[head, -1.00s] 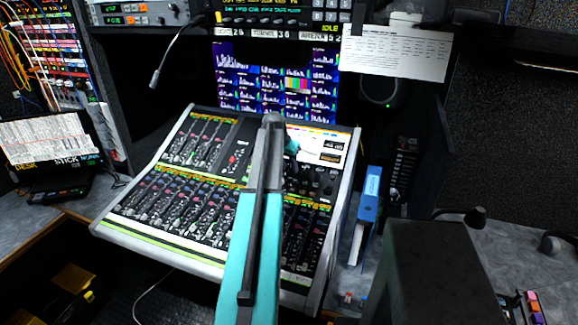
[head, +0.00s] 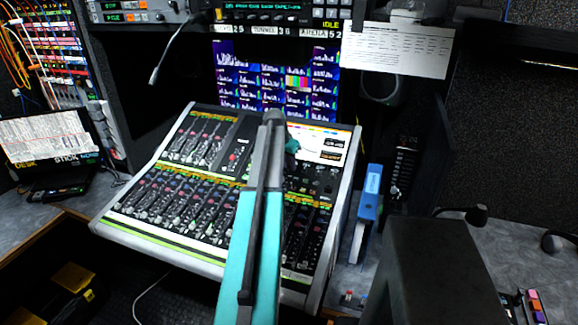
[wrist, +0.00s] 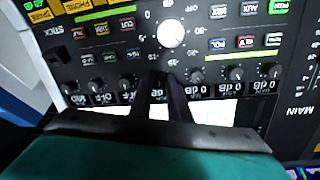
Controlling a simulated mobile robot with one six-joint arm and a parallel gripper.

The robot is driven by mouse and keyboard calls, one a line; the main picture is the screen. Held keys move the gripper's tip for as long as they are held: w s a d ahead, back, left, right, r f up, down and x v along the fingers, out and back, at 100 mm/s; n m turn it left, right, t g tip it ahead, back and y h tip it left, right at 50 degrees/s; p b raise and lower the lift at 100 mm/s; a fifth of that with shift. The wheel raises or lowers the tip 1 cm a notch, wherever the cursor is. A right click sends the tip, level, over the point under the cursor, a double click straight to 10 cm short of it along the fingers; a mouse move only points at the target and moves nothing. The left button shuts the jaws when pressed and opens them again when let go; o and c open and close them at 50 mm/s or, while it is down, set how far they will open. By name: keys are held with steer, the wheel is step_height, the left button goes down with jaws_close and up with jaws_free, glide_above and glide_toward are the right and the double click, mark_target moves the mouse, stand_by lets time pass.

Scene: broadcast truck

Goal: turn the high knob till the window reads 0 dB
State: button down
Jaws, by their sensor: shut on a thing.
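The sloped mixing desk (head: 110,219) stands in the middle of the head view, with my arm across it. My gripper is mostly hidden there, with a bit of teal beside the upper panel. In the wrist view my gripper (wrist: 166,79) points at a row of small black knobs, its two dark fingers close together. It is shut on one knob in that row, which the fingers hide. Small windows sit along the row, upside down in this view. Some to the right of the fingers seem to read 0 dB. The held knob's window and label cannot be read.
Neighbouring knobs stand close on both sides, one to the left (wrist: 124,82) and one to the right (wrist: 196,76). A large pale knob (wrist: 171,33) sits just beyond the fingertips. A blue binder (head: 369,195) stands right of the desk, and a microphone (head: 154,76) hangs upper left.

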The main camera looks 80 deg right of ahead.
steer(key=shift+m+b, duration=0.95)
steer(key=shift+m, duration=1.25)
steer(key=c, duration=1.7)
jaws_free()
steer(key=shift+r, duration=0.15)
steer(key=b+v, duration=0.2)
steer(key=v, duration=1.1)
steer(key=shift+s+r+b, duration=0.15)
steer(key=shift+r+b, duration=0.2)
